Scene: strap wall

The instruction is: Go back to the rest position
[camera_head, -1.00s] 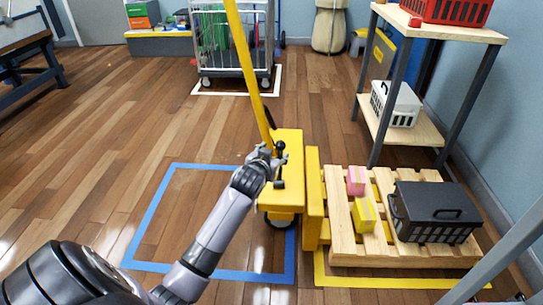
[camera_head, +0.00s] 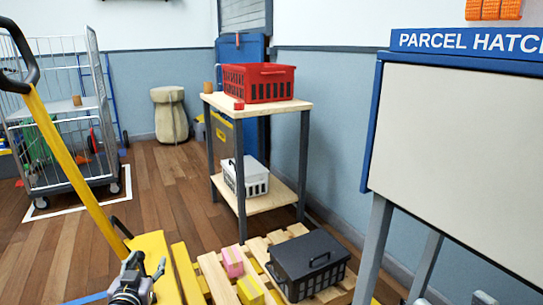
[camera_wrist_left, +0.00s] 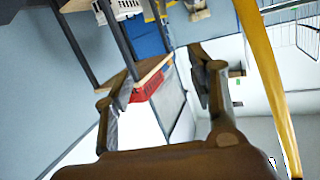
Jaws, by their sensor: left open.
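My left gripper (camera_head: 142,272) is at the lower left in the head view, beside the yellow pallet truck (camera_head: 152,250) and its long yellow handle (camera_head: 72,150). In the left wrist view its two fingers (camera_wrist_left: 160,88) are spread with nothing between them. The wrist view is tilted, with the red crate (camera_wrist_left: 152,80) and shelf showing beyond the fingers.
A shelf rack (camera_head: 242,208) holds a red crate (camera_head: 258,84) and a white crate (camera_head: 246,178). The parcel hatch (camera_head: 460,150) stands right; a cage trolley (camera_head: 62,125) stands left.

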